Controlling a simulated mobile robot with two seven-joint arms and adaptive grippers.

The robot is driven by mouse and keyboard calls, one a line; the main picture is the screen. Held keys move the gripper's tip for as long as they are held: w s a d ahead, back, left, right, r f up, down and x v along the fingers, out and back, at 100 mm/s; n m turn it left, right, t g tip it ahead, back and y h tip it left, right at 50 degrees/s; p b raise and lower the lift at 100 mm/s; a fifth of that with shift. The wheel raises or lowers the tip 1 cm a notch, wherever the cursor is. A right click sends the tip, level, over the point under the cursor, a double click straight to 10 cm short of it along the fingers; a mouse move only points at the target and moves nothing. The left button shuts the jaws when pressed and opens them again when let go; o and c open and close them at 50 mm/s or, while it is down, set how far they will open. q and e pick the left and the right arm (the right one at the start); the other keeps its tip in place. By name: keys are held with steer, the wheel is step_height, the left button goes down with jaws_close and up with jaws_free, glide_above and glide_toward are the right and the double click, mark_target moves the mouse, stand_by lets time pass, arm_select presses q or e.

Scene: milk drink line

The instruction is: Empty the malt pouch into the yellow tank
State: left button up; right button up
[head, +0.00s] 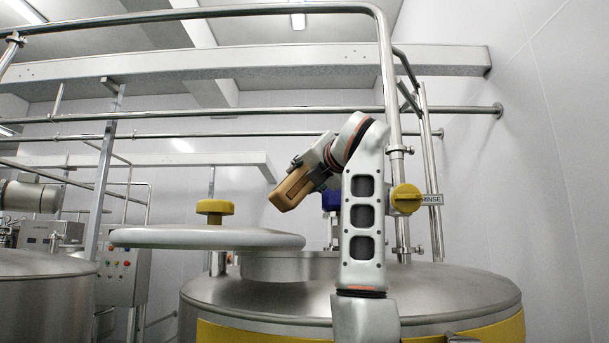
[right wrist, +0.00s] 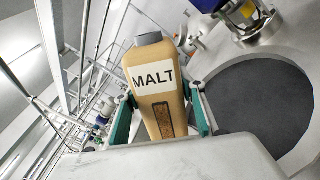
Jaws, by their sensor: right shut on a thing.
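The malt pouch (right wrist: 159,95) is a tan pack with a MALT label, a grey cap and a small window showing grain. My right gripper (right wrist: 161,115) is shut on it, green fingers on both sides. In the head view the pouch (head: 291,189) is tilted in the right gripper (head: 308,178), above the tank's hatch neck (head: 285,266). The yellow tank (head: 255,333) is steel with a yellow band. Its round hatch opening (right wrist: 262,100) shows dark and uncovered, to the right of the pouch in the wrist view. My left gripper is not in view.
The hatch lid (head: 205,238), with a yellow knob (head: 215,207), is swung to the left. A steel pipe with a yellow RINSE valve (head: 406,198) rises behind my right arm. Another tank (head: 45,290) stands at left, with a control box (head: 122,275) behind it.

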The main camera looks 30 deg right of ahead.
mark_target(303, 197)
steer(key=m, duration=0.2)
steer(key=f+m, duration=0.1)
steer(key=shift+m, duration=0.4)
step_height(303, 197, down, 2)
steer(key=m, duration=0.4)
steer(key=shift+m, duration=0.3)
steer(key=m, duration=0.1)
steer(key=f+m, duration=0.1)
steer(key=m, duration=0.1)
steer(key=shift+a+f+m, duration=0.1)
steer(key=shift+m, duration=0.2)
steer(key=shift+a+f+m, duration=0.1)
steer(key=shift+f+m, duration=0.2)
steer(key=shift+m, duration=0.9)
steer(key=shift+f+m, duration=0.35)
steer(key=shift+m, duration=0.95)
steer(key=shift+d, duration=0.2)
